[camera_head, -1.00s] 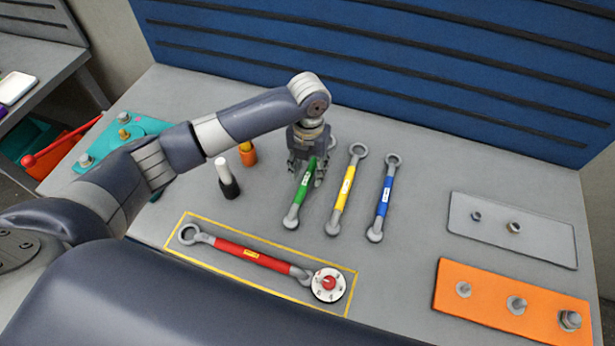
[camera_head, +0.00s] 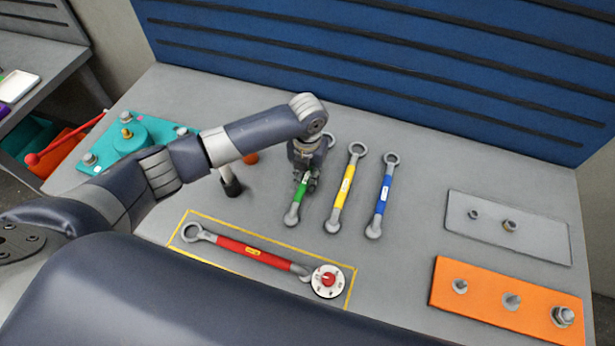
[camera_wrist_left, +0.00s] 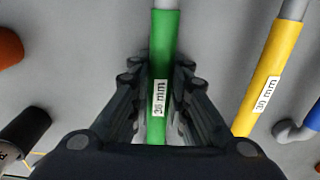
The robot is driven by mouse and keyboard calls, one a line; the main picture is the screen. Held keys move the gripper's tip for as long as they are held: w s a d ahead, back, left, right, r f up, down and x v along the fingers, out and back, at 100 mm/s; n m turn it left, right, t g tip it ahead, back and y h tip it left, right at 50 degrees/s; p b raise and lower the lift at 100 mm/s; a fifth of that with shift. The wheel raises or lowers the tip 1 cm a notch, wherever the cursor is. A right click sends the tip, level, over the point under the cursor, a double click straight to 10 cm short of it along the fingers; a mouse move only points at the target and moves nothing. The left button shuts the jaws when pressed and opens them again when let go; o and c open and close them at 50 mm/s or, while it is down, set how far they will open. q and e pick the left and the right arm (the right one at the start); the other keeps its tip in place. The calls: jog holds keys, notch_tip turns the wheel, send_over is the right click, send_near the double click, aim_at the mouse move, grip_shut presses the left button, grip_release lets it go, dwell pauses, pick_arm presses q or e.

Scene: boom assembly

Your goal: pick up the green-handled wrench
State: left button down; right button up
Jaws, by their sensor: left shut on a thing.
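The green-handled wrench (camera_head: 301,190) lies on the grey workbench, left of the yellow-handled wrench. My left gripper (camera_head: 306,182) is over its handle and hides the upper part of it in the head view. In the left wrist view the green handle (camera_wrist_left: 161,60) with its "36 mm" label runs between the two fingers of my left gripper (camera_wrist_left: 160,92), which are closed on it. The yellow-handled wrench (camera_head: 344,187) and the blue-handled wrench (camera_head: 383,193) lie to the right. My right gripper does not show.
A red wrench (camera_head: 252,252) with a round dial lies in a yellow outline in front. A black-and-white cylinder (camera_head: 232,187) stands left of the gripper. An orange plate (camera_head: 490,299) and a grey plate (camera_head: 535,240) with bolts lie at right. A teal fixture (camera_head: 125,140) stands at left.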

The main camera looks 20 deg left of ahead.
aim_at(308, 175)
pick_arm(q)
jog(key=shift+r, duration=0.1)
notch_tip(308, 175, up, 9)
jog(key=shift+f+b, duration=0.1)
jog(key=shift+b, duration=1.15)
jog(key=shift+r, duration=0.6)
jog(key=c, duration=2.1)
grip_release()
grip_shut()
